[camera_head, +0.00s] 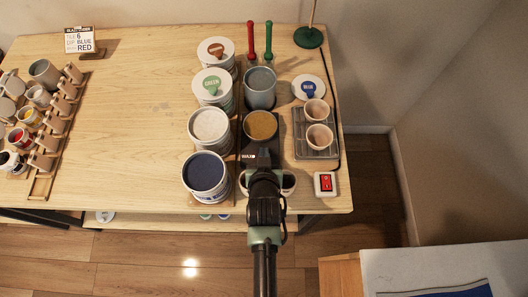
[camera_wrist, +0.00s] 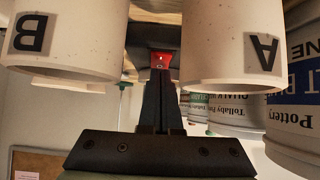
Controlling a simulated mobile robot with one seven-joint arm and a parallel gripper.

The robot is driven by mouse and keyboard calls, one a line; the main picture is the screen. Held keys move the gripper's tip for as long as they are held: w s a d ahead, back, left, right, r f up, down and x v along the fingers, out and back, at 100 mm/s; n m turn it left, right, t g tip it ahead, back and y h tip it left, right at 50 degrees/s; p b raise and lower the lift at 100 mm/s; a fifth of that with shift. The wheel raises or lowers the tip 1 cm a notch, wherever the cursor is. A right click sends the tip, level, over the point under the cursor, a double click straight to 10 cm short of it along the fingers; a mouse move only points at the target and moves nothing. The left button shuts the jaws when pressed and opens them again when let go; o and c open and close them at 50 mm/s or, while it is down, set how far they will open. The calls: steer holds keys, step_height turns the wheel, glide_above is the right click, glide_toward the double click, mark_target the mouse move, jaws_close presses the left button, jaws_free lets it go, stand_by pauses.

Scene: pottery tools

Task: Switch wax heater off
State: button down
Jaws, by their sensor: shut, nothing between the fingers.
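The wax heater (camera_head: 247,158) is a dark unit with a "WAX" label, near the table's front edge. A pot of amber wax (camera_head: 261,126) sits on it. In the wrist view, a red switch (camera_wrist: 160,61) shows on a dark surface straight ahead of my fingertips; its on or off position is too small to tell. My gripper (camera_wrist: 159,83) is shut and empty, pointing at the switch from the front. I cannot tell whether the tips touch it. In the head view my arm hides the heater's front.
White cups marked B (camera_wrist: 65,40) and A (camera_wrist: 232,45) flank my gripper closely. A dark-blue glaze bucket (camera_head: 205,172) stands left. The table's left middle is clear.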

steer(key=shift+w+f+b, duration=0.1)
steer(key=shift+f+b, duration=0.25)
steer(key=shift+w+r, duration=0.1)
steer(key=shift+w+r, duration=0.25)
steer(key=shift+w, duration=0.5)
